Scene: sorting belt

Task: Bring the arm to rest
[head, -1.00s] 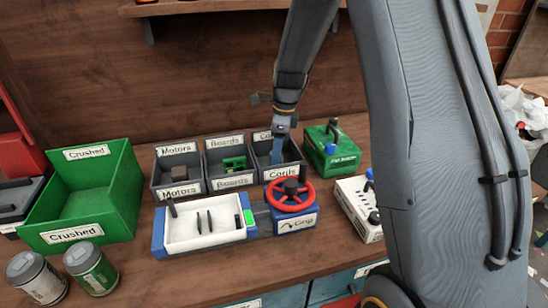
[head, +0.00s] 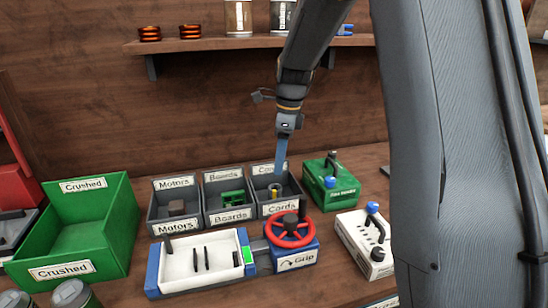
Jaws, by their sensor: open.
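My gripper (head: 282,152) points down over the rear of the Cords bin (head: 288,205), at the right of three dark bins. One blue finger shows clearly; the other is hidden behind it or too small to tell. A small yellowish item (head: 275,190) lies in the Cords bin below the fingertip, apart from it as far as I can see. My gripper is open, and nothing shows in it.
The Boards bin (head: 228,215) holds a green part and the Motors bin (head: 176,227) a dark block. A green Crushed crate (head: 110,240) stands left. A shelf (head: 220,43) hangs above.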

